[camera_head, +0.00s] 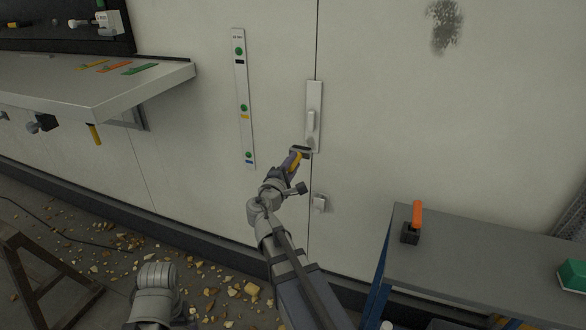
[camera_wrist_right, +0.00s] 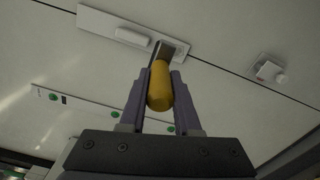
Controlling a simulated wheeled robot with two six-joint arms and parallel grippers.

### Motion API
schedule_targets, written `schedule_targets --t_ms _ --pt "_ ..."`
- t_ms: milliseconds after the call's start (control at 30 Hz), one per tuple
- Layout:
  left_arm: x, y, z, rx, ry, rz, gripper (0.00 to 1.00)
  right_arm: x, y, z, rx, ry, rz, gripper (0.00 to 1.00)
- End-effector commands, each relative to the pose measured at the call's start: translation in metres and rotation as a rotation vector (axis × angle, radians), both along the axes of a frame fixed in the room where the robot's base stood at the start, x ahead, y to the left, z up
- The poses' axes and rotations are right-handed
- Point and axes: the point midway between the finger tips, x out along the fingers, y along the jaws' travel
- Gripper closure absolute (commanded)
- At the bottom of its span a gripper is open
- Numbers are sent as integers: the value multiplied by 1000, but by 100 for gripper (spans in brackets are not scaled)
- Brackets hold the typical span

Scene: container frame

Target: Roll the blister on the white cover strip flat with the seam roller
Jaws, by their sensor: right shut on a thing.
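The white cover strip (camera_head: 313,92) runs upright along the wall's panel seam, and also shows in the wrist view (camera_wrist_right: 95,20). The blister is a raised pale bump (camera_head: 311,121) low on the strip, also in the wrist view (camera_wrist_right: 131,36). My right gripper (camera_head: 293,161) is shut on the yellow handle (camera_wrist_right: 160,85) of the seam roller. The roller's dark head (camera_head: 300,150) is at the strip's lower end, below the blister and apart from it. Whether it touches the strip I cannot tell. My left gripper is not in view.
A small white fitting (camera_head: 319,203) sits on the wall below the strip. A labelled strip with green buttons (camera_head: 242,90) is to the left. A shelf (camera_head: 165,73) juts out at upper left. A bench (camera_head: 470,270) with an orange-handled tool (camera_head: 417,215) stands at right. Debris litters the floor.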

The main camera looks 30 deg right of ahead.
Motion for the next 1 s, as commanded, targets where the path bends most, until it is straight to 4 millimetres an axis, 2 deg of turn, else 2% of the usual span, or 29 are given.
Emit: schedule_targets --t_ms 267,800,1000 --pt "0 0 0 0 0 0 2 6 -7 0 1 1 -3 100" --pt "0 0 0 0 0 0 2 40 -47 0 2 1 -4 100" --pt "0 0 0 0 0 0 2 46 -53 0 2 0 -1 100"
